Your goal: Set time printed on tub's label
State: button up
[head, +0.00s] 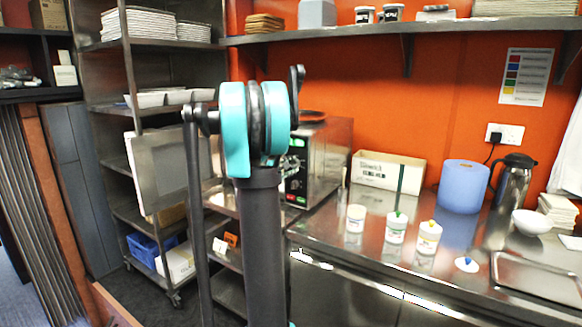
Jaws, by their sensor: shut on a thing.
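Three small white tubs stand on the steel counter: a plain tub (355,219), a tub with a green mark and green top piece (396,229), and a tub with a yellow top piece (428,239). Their label print is too small to read. A steel microwave-like oven (324,165) stands at the counter's left end, with a small green display (297,143) and buttons on its front. A pale framed panel (156,172) left of it looks like its open door, but my arm hides the join. My arm crosses the middle; my gripper does not show.
The steel counter (378,258) also holds a carton (388,173), a blue roll (462,187), a flask (511,182), a white bowl (530,222), a tray (535,275) and a white piece with a blue knob (466,265). A wheeled rack (133,75) stands left.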

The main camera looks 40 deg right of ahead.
jog(key=shift+m, duration=0.5)
jog(key=shift+s, duration=0.1)
jog(key=o, duration=1.2)
jog(key=v, duration=1.2)
